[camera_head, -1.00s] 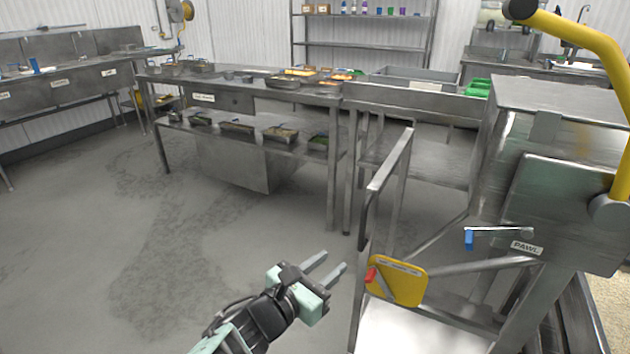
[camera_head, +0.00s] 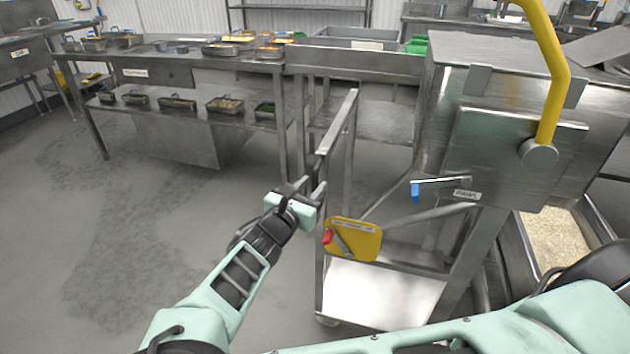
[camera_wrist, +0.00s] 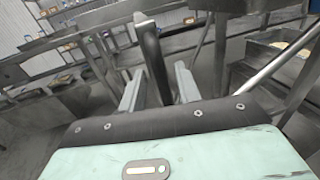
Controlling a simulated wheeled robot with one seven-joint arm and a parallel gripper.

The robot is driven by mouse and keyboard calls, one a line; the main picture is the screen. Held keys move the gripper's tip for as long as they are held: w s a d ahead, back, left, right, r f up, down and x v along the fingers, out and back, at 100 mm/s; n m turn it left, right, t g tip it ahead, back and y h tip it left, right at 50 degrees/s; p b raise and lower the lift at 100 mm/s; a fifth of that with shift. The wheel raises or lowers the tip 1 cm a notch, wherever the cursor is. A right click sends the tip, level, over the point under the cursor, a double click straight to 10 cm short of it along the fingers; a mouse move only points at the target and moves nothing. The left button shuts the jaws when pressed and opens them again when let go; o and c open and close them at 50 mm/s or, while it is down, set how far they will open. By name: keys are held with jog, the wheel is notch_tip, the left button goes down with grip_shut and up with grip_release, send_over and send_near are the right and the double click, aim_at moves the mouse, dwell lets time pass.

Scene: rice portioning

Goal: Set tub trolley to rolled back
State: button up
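The tub trolley appears to be the steel frame (camera_head: 338,125) with a tall left rail, a pale low deck (camera_head: 385,295) and a yellow plate (camera_head: 354,240) with a red-tipped lever. My gripper (camera_head: 308,188) is at the left side of this rail, above the yellow plate. In the wrist view, my gripper (camera_wrist: 160,88) is open, with a dark upright bar (camera_wrist: 152,62) between its two fingers. Gaps show on both sides of the bar. It seems to be the trolley's handle.
A steel housing (camera_head: 510,150) with a yellow lever (camera_head: 553,75), a blue-tipped crank (camera_head: 438,183) and a "PAWL" label stands at right. A grain-filled bin (camera_head: 507,235) is at lower right. A steel table (camera_head: 185,68) with trays stands behind. Floor at left is clear.

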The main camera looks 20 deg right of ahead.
jog(key=shift+x, duration=1.2)
